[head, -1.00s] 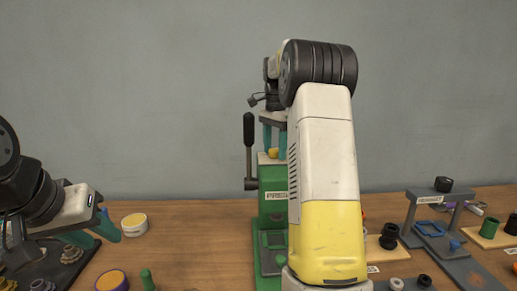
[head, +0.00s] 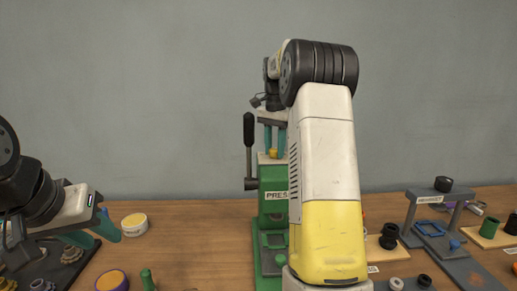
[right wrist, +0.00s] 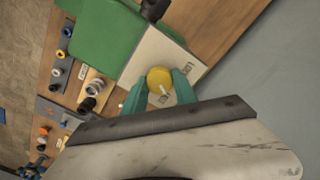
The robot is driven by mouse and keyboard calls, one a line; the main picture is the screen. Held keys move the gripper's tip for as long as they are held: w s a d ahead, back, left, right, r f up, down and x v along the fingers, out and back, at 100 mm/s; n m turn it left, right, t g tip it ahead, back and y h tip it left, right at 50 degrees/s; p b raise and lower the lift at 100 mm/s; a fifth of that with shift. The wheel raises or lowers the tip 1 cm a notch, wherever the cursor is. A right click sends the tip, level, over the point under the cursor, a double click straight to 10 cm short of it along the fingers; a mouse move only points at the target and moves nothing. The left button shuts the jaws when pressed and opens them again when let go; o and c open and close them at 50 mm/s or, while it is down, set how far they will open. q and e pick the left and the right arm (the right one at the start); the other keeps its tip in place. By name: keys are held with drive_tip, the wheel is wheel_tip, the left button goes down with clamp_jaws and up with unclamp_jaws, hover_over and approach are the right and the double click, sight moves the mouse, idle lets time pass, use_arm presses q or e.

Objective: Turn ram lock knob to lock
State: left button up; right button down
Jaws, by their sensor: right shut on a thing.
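The green press (head: 272,205) stands at the middle of the table, with a black lever (head: 249,135) upright on its left side. The yellow ram lock knob (head: 272,153) is on top of it. In the right wrist view the round knob (right wrist: 158,77) has a white pointer line and sits on a pale plate with small lettering, partly covered. My right gripper (head: 275,138) points down from above, its teal fingers shut on the knob's two sides. It also shows in the right wrist view (right wrist: 158,90). My left gripper (head: 98,234) is open and empty at the left, above the table.
A white-and-yellow round tub (head: 134,224) and a purple-rimmed yellow one (head: 111,281) are at the left. A grey stand (head: 430,200) and several small parts are at the right. My right arm hides part of the press.

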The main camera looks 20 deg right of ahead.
sight(274, 149)
drive_tip(key=n, duration=1.1)
drive_tip(key=shift+a+n, duration=0.1)
drive_tip(key=shift+n, duration=2)
drive_tip(key=c, duration=1)
unclamp_jaws()
drive_tip(key=shift+o, duration=0.2)
drive_tip(key=shift+r, duration=0.1)
wheel_tip(274, 149, up, 8)
drive_tip(key=shift+f, duration=0.2)
